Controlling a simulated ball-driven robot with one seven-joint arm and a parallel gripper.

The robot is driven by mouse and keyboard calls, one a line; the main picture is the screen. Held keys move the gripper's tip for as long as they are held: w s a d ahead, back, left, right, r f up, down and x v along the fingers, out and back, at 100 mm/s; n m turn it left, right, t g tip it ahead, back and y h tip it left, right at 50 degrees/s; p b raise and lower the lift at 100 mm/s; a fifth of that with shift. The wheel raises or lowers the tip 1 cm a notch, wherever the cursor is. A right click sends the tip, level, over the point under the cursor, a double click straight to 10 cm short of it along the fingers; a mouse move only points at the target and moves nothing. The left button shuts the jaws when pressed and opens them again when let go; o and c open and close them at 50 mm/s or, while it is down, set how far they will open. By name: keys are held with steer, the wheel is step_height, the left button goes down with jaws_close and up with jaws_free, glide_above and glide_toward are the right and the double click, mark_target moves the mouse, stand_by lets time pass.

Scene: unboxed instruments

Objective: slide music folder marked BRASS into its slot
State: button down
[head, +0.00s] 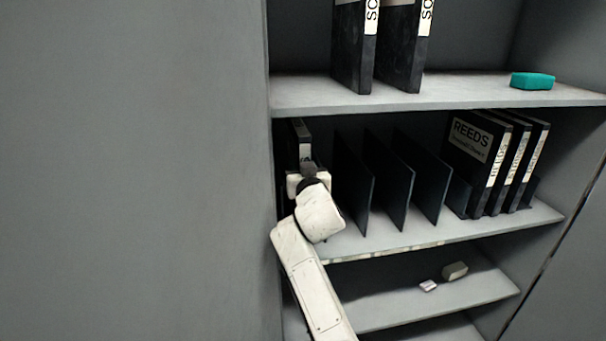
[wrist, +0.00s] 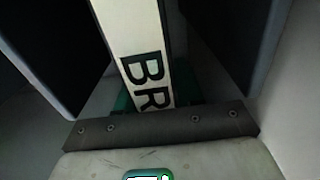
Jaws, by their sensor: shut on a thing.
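The BRASS folder (head: 301,136) is black with a pale spine label. It stands upright in the leftmost bay of the middle shelf (head: 440,232), close to the cabinet's left wall. In the wrist view its spine (wrist: 136,50) shows the letters BR, the rest cut off by my gripper. My gripper (head: 308,170) is shut on the folder's spine side; in the wrist view green finger parts (wrist: 150,98) show on both sides of the spine. Dark upright panels flank the folder there, apart from it. How deep the folder sits is hidden.
Several thin dark dividers (head: 393,180) stand right of my arm with empty bays between. Black folders, one marked REEDS (head: 471,142), fill the right end. Two binders (head: 402,45) and a teal box (head: 532,81) are above.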

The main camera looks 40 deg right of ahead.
steer(key=shift+w+d+r, duration=0.1)
steer(key=shift+w+d, duration=0.05)
steer(key=c, duration=0.6)
jaws_free()
steer(key=shift+c, duration=0.2)
steer(key=shift+f, duration=0.2)
steer(key=b+v, duration=0.1)
steer(key=v, duration=1)
steer(key=shift+w, duration=0.1)
